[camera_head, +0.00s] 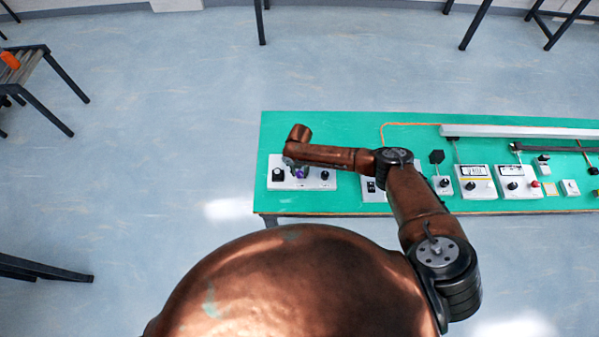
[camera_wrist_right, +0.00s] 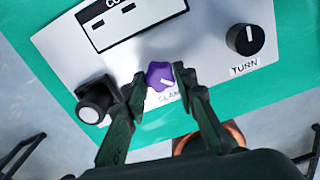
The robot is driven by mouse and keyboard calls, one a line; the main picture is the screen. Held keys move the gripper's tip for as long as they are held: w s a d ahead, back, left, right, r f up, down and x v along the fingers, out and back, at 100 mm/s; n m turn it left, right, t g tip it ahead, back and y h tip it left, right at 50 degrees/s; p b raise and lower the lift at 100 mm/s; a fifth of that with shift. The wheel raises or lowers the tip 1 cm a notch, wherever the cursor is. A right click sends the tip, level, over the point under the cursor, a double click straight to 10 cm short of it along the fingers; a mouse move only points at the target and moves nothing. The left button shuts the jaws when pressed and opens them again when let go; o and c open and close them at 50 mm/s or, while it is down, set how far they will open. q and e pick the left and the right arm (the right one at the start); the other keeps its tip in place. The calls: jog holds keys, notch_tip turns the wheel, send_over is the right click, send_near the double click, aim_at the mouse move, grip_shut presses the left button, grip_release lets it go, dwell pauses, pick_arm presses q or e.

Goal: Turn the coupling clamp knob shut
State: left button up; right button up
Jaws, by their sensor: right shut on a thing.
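The purple clamp knob (camera_wrist_right: 160,75) sits on a white panel (camera_wrist_right: 62,42), above a partly hidden "CLAMP" label. A white pointer mark on it points toward the lower right of the right wrist view. My right gripper (camera_wrist_right: 159,78) is shut on this knob, one dark fingertip on each side. In the head view the knob (camera_head: 299,173) is a small purple spot, mostly hidden under the right wrist. The same white panel (camera_head: 310,184) lies at the bench's left end. My left gripper is not in view.
Beside the clamp knob are a black "TURN" knob (camera_wrist_right: 245,40) and another black knob (camera_wrist_right: 96,100). A display with a black frame (camera_wrist_right: 128,18) is above.

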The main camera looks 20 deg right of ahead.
jog(key=shift+m, duration=0.3)
jog(key=m, duration=0.3)
jog(key=shift+p, duration=0.35)
jog(key=m+p, duration=0.1)
jog(key=m, duration=0.4)
jog(key=shift+a, duration=0.1)
jog(key=m+p, duration=0.1)
jog(key=m, duration=0.3)
jog(key=shift+r+m, duration=0.1)
jog(key=shift+m, duration=0.2)
jog(key=m+p, duration=0.2)
jog(key=m, duration=0.2)
jog(key=shift+m, duration=0.3)
jog(key=shift+w, duration=0.1)
jog(key=o, duration=1.2)
jog(key=shift+c, duration=0.2)
